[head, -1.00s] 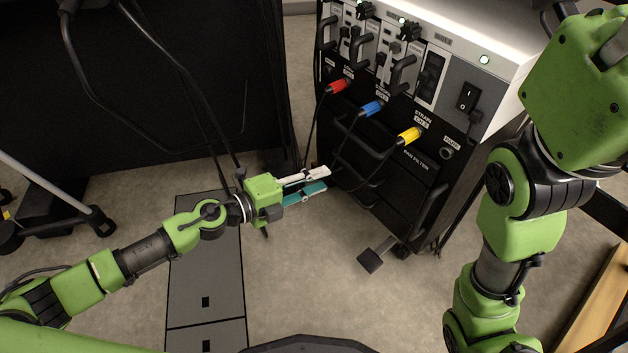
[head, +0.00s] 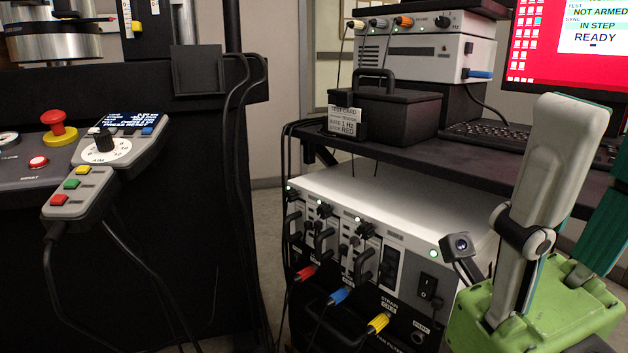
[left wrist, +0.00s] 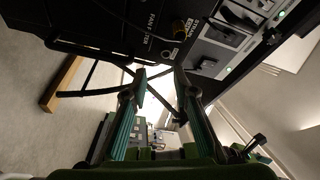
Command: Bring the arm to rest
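My right gripper (head: 598,135) stands large at the right edge of the head view, fingers pointing up. Its two fingers are apart with nothing between them; the far finger is partly cut off by the picture edge. My left gripper is outside the head view. In the left wrist view my left gripper (left wrist: 160,74) has its two teal-faced fingers apart, with nothing held between them. The front of the amplifier cabinet (left wrist: 165,40) is just beyond its fingertips; I cannot tell how wide the gap is.
The cabinet (head: 400,205) has red (head: 305,273), blue (head: 340,295) and yellow (head: 378,322) plugs with cables on its front. A dark desk (head: 455,163) carries a case, a card, a keyboard and a monitor (head: 570,40). A control panel (head: 85,160) with a red button stands left.

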